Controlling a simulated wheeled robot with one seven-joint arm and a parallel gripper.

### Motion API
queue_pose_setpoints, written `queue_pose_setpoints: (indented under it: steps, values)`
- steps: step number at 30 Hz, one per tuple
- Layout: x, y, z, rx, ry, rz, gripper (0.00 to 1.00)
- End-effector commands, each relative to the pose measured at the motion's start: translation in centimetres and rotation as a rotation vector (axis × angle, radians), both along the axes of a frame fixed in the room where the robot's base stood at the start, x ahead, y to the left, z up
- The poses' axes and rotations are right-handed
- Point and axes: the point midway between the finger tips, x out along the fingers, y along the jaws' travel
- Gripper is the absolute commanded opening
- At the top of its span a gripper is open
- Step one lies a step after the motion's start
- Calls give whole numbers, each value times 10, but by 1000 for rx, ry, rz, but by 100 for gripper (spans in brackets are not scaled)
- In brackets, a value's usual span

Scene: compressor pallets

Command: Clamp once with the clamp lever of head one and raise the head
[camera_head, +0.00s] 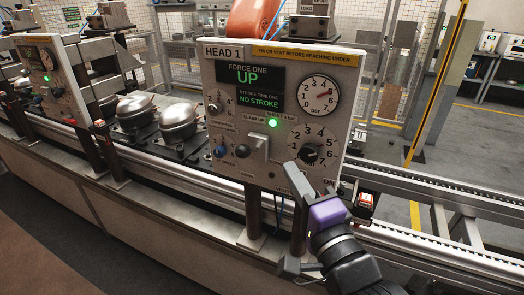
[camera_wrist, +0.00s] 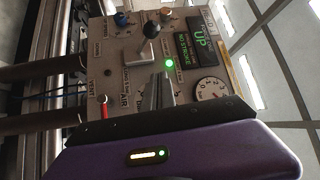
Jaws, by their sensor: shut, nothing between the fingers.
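The head one panel (camera_head: 225,130) faces me, with a display (camera_head: 250,80) reading UP and NO STROKE. The clamp lever (camera_head: 243,151), a black ball knob on a grey mount, sits under the CLAMP label at the panel's lower middle. It also shows in the wrist view (camera_wrist: 151,31), standing out from the panel. A green lamp (camera_head: 273,123) is lit beside it. My gripper (camera_head: 292,168) is shut and empty in front of the panel's lower right, right of and below the lever. Its fingers (camera_wrist: 160,80) point at the panel, apart from the lever, and partly cover the lower dial.
A gauge (camera_head: 318,95) and a numbered dial (camera_head: 310,153) are on the panel's right. A blue knob (camera_head: 220,151) is left of the lever. A red vent handle (camera_wrist: 104,104) shows close to my fingers. Metal compressors (camera_head: 180,120) stand on the conveyor at left.

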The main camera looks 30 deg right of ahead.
Motion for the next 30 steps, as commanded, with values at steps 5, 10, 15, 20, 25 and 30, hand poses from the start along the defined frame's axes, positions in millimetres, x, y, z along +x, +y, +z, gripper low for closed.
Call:
queue_pose_setpoints:
  steps: [5, 10, 15, 20, 25, 30]
  values:
    - [0, 0, 0, -1, -1, 0, 0]
    - [5, -1, 0, -3, -4, 0, 0]
    - [20, -4, 1, -4, -5, 0, 0]
    - [47, -9, 10, -3, -1, 0, 0]
    - [80, -15, 15, -4, -1, 0, 0]
    - [97, -6, 12, -2, 3, 3, 0]
